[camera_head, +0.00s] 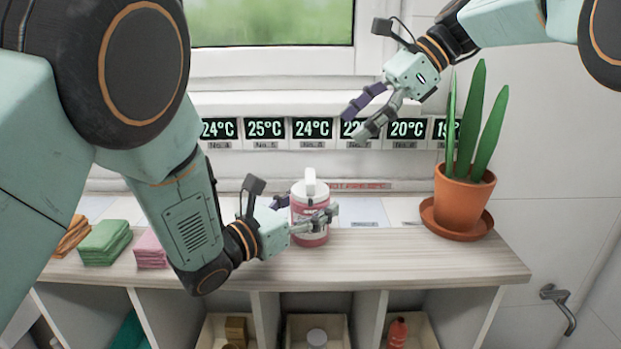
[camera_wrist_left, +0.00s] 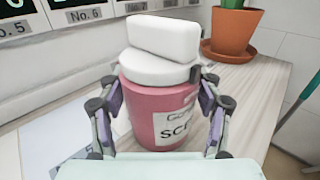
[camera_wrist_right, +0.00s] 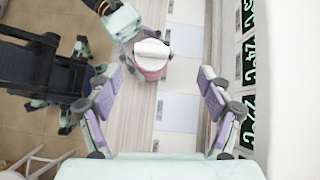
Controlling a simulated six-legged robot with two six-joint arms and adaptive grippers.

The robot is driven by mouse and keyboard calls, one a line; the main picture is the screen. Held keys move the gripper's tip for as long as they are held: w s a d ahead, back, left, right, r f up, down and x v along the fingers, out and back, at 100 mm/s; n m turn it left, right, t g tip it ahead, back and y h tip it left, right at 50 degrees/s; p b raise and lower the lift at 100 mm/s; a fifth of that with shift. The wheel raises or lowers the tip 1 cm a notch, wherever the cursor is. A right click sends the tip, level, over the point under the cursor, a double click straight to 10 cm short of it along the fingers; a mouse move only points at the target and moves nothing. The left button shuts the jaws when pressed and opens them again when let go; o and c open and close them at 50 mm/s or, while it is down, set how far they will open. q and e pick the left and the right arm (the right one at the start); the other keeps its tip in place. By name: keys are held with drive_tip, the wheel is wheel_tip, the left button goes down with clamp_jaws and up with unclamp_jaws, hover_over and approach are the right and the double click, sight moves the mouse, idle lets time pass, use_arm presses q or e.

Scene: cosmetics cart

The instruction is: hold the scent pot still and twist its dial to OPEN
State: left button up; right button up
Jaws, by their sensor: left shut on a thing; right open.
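The scent pot (camera_head: 309,232) stands upright on the wooden counter top. It has a pink body with a label reading partly "SCE" and a white dial with a raised grip bar on top. My left gripper (camera_head: 305,218) is shut around the pot's body from the left; its fingers flank the pink sides in the left wrist view (camera_wrist_left: 160,115). The dial (camera_wrist_left: 160,55) is clear above those fingers. My right gripper (camera_head: 364,118) is open and empty, above and to the right of the pot. In the right wrist view the pot (camera_wrist_right: 151,66) lies beyond and between the open fingers.
A potted plant (camera_head: 464,205) stands on a saucer at the counter's right end. Folded cloths (camera_head: 104,242) lie at the left. Temperature displays (camera_head: 265,129) line the wall behind. Bins with items sit in the shelves below. Counter right of the pot is mostly free.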

drive_tip(key=d+t+y, duration=0.1)
drive_tip(key=d+y, duration=0.1)
drive_tip(key=m+g+y, duration=0.1)
drive_tip(key=y, duration=0.1)
approach(314, 175)
drive_tip(key=x, duration=1)
drive_tip(key=shift+a+f, duration=0.15)
drive_tip(key=shift+a, duration=0.2)
drive_tip(key=shift+c, duration=0.3)
drive_tip(key=c, duration=1.1)
